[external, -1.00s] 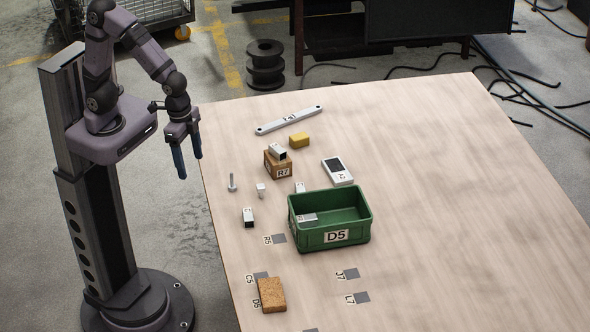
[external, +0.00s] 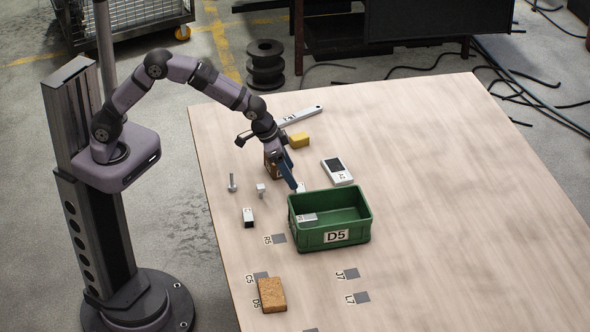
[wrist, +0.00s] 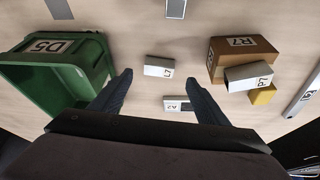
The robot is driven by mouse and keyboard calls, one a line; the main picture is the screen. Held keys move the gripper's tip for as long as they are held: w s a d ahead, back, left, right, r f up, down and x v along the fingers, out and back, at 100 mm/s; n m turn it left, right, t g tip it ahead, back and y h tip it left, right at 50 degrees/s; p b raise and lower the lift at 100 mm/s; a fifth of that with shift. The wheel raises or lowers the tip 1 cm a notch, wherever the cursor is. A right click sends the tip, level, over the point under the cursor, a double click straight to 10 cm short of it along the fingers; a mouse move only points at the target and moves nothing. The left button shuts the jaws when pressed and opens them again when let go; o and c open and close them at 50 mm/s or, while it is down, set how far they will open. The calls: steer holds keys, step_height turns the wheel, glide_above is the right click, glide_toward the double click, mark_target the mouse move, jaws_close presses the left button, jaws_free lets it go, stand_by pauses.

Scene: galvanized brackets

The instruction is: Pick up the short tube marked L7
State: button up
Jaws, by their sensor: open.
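The short tube marked L7 (wrist: 157,66) is a pale metal piece lying on the table in the wrist view, its label at the right end. It shows partly in the external view (external: 301,187), beside the green crate's back left corner. My gripper (external: 294,187) is open and points down at it. In the wrist view the tube lies between and just past the two fingertips (wrist: 158,74). I cannot tell how high the fingers are above it.
The green crate D5 (external: 333,238) stands close by, with a tube inside. Brown block R7 (wrist: 243,56) bears tube P7 (wrist: 248,77); the yellow block (external: 299,140) is near. Device A2 (external: 337,171) lies behind the crate. Another tube (external: 249,217) is left. The table's right side is clear.

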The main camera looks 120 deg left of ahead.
steer(key=shift+p+x, duration=0.4)
steer(key=shift+x, duration=2.8)
steer(key=shift+c, duration=0.6)
steer(key=c, duration=1.1)
